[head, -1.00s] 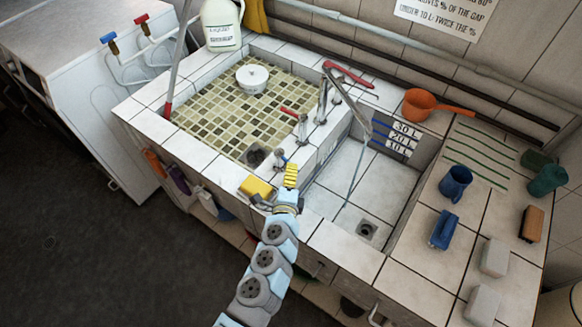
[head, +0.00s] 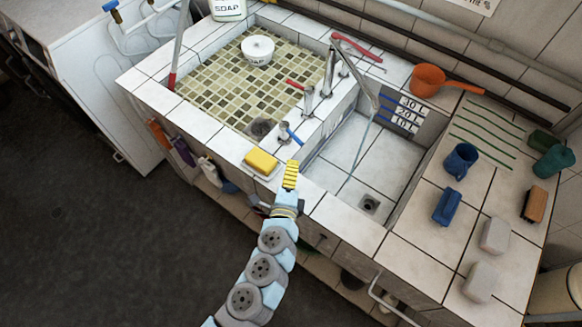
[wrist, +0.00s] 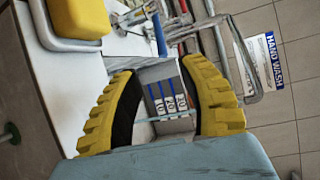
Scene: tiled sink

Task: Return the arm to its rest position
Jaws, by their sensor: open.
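My gripper (head: 291,174) has yellow ridged fingers and shows at the front rim of the sink, close to the divider between the two basins. In the wrist view my gripper (wrist: 160,68) has its fingers spread apart with nothing held between them. My jointed arm (head: 263,270) reaches up from the bottom of the head view. A yellow sponge (head: 261,162) lies on a pale dish on the front rim, just left of the fingers and apart from them. The sponge (wrist: 78,16) also shows at the upper left of the wrist view.
A tap (head: 350,65) stands over the right basin (head: 345,160). A blue mug (head: 461,160), brushes and pale blocks stand on the right counter. The floor at left is clear.

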